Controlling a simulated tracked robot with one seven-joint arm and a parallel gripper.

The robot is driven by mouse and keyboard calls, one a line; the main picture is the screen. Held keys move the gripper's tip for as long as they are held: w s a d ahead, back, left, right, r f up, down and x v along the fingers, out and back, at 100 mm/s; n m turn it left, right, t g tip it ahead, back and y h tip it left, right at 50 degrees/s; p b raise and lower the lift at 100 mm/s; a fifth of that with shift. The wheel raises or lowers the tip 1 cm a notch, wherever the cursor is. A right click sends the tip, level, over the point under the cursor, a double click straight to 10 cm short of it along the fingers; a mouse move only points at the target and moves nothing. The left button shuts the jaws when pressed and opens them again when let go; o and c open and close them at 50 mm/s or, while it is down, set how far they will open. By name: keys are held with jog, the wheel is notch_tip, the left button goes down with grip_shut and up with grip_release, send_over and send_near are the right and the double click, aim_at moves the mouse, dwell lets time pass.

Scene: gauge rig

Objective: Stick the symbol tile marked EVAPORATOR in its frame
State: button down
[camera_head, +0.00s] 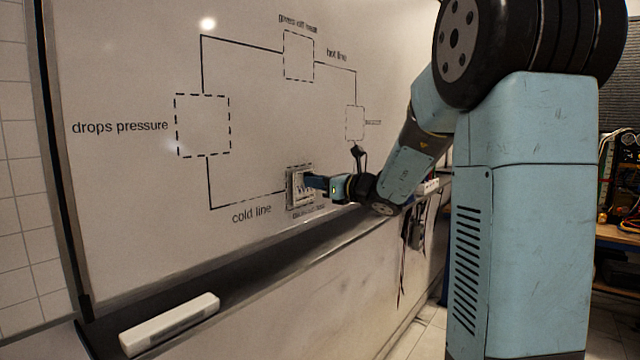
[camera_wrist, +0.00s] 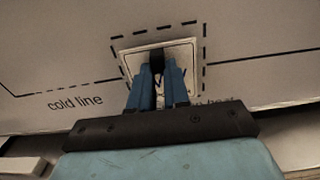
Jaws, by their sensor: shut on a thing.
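The symbol tile (camera_head: 301,188) is a pale square against the whiteboard, inside the lower dashed frame (camera_head: 288,170) at the end of the cold line. In the wrist view the tile (camera_wrist: 132,63) sits within the dashed frame (camera_wrist: 203,50), slightly tilted to it, with a wider gap on its right than on its left. My gripper (camera_head: 308,182) is shut on the tile by a dark knob in its middle; the blue fingers show in the wrist view (camera_wrist: 160,72). The fingers cover much of the tile's marking, so I cannot read it. I cannot tell whether it touches the board.
The whiteboard (camera_head: 130,220) carries three other dashed frames, all empty: left (camera_head: 203,125), top (camera_head: 298,55) and right (camera_head: 354,123). A ledge runs under the board with a white eraser-like block (camera_head: 170,322) at its near end. Cables (camera_head: 408,245) hang below the ledge.

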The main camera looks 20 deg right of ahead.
jog(key=shift+w+a, duration=0.3)
jog(key=shift+w, duration=0.15)
dwell(0.6)
jog(key=shift+c, duration=2.3)
grip_release()
jog(key=shift+s, duration=0.1)
jog(key=v, duration=0.9)
